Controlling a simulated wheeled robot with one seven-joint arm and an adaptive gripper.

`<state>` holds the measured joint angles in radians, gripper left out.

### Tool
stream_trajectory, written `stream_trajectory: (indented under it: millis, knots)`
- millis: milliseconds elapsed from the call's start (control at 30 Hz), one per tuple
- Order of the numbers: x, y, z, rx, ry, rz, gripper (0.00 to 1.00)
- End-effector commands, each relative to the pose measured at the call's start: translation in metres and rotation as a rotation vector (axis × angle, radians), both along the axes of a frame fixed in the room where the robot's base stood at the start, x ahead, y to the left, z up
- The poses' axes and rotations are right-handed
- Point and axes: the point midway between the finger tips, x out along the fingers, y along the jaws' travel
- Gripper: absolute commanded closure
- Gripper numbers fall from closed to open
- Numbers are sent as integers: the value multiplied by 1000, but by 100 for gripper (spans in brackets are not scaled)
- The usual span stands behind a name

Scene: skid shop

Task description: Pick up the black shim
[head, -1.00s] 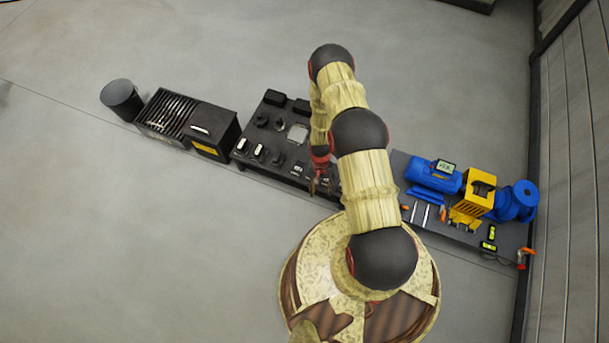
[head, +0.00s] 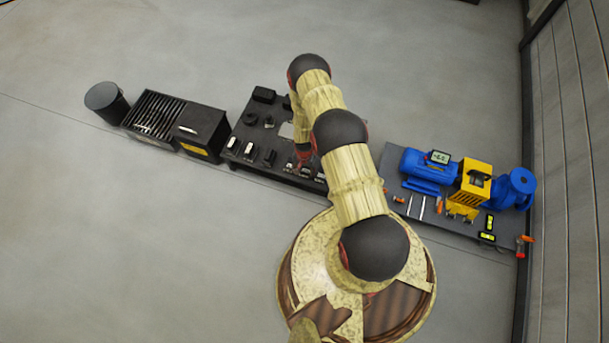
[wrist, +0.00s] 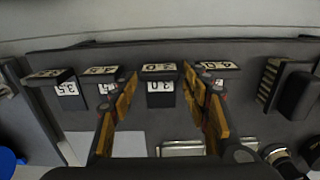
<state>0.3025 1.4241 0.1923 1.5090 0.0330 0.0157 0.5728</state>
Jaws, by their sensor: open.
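Several small black shims stand in a row in the wrist view, each with a white number label. One, labelled 3.0 (wrist: 160,99), lies between the fingers of my gripper (wrist: 159,84); I cannot tell whether either finger touches it. Another black shim (wrist: 104,88) stands left of the left finger, and one labelled 3.5 (wrist: 68,95) is farther left. My gripper is open and empty. In the head view my gripper (head: 304,160) is over the near right part of the dark table, and my arm hides part of it.
The dark table (head: 228,163) holds more small black parts. A black box (head: 203,130), a slotted rack (head: 154,114) and a black bin (head: 106,102) stand to the left. A blue motor (head: 425,168) and a yellow guard (head: 474,181) stand on a plate at right.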

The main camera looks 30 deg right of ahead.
Motion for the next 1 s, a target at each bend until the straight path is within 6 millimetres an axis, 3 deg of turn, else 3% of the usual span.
stream_trajectory:
  millis: [100,367,1000]
  knots:
    - [-1,0,-18,1,1,-1,53]
    - [0,0,-18,1,-1,0,54]
    - [0,0,-18,1,1,0,90]
